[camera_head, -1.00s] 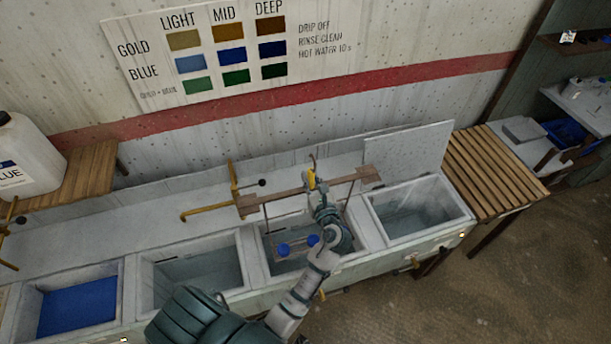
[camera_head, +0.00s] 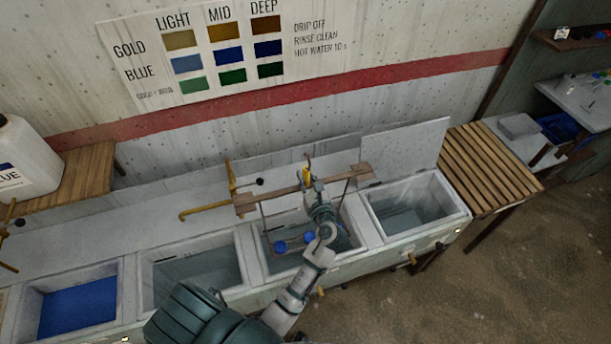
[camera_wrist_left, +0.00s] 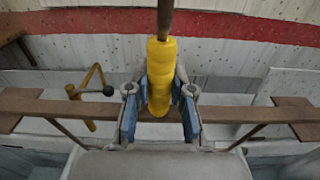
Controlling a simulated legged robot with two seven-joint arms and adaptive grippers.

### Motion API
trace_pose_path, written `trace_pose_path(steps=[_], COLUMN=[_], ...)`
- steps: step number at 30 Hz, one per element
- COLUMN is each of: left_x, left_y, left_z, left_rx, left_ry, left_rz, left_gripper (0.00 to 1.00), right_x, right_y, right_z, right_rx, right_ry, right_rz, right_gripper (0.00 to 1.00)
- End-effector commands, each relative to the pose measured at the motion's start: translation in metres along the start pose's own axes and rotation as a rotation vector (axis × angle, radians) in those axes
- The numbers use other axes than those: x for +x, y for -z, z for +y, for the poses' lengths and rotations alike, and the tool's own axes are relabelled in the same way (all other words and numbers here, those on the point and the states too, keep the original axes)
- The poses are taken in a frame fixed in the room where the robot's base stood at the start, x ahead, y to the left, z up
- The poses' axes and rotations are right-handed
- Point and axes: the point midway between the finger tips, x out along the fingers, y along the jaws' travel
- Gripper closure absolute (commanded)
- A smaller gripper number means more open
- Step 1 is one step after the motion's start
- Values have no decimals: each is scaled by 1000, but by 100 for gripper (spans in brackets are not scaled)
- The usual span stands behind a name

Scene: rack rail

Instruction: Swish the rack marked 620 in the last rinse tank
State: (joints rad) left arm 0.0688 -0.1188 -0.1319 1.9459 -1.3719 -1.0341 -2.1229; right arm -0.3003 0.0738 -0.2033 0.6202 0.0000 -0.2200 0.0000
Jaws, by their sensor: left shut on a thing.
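The rack is a brown wooden crossbar (camera_head: 262,196) with a yellow grip (camera_head: 307,176) and thin side rods. Blue pieces (camera_head: 281,247) show at its lower part, inside the third tank (camera_head: 352,236) from the left. My left gripper (camera_head: 311,186) is shut on the yellow grip, which also shows between its fingers in the left wrist view (camera_wrist_left: 160,85). The crossbar spans above the tank. No 620 marking is readable. My forearm and hand cover part of the rack and tank. The rightmost tank (camera_head: 460,207) has no rack in it. My right gripper is not in view.
To the left are a tank of blue liquid (camera_head: 77,307) and a paler tank (camera_head: 190,276). A brass pipe (camera_head: 205,211) stands behind the tanks. A raised lid (camera_head: 404,146) stands behind the rightmost tank, with a slatted wooden table (camera_head: 490,170) beyond it.

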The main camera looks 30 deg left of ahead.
Motion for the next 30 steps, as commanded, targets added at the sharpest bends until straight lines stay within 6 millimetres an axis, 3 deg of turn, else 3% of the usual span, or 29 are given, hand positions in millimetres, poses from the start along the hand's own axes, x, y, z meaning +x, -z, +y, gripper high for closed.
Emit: trace_pose_path(steps=[12, 30], left_x=[3, 2], left_y=[54, 140], left_z=[1, -1], left_rx=[0, 1], left_ry=[0, 1], left_rz=[0, -1], left_gripper=[100, 100], right_x=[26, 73], right_y=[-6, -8], right_z=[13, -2], right_rx=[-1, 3], right_ry=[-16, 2], right_rz=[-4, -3], right_gripper=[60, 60])
